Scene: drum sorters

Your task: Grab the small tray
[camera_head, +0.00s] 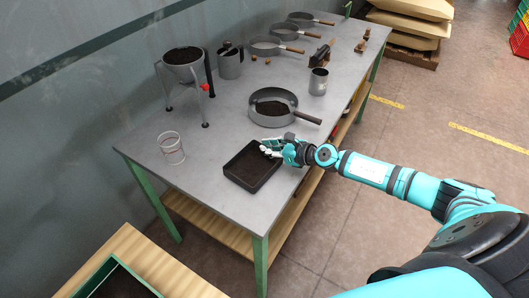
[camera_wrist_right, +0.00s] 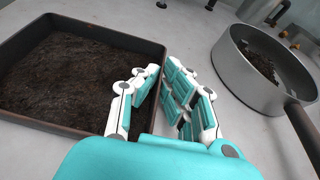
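The small tray (camera_head: 238,180) is black, shallow and rectangular, and sits flat near the front edge of the grey table. Dark soil covers its floor in the right wrist view (camera_wrist_right: 104,33). My right gripper (camera_head: 268,149) is at the tray's right far side. The other fingers are outside the tray. My left gripper is not in view.
A grey pan with soil (camera_head: 272,118) stands just behind the tray, its handle (camera_head: 308,117) pointing right. A clear beaker (camera_head: 171,148) is to the left. A funnel stand (camera_head: 185,70), a metal mug (camera_head: 318,81) and more pans are farther back. Table around the tray's left is clear.

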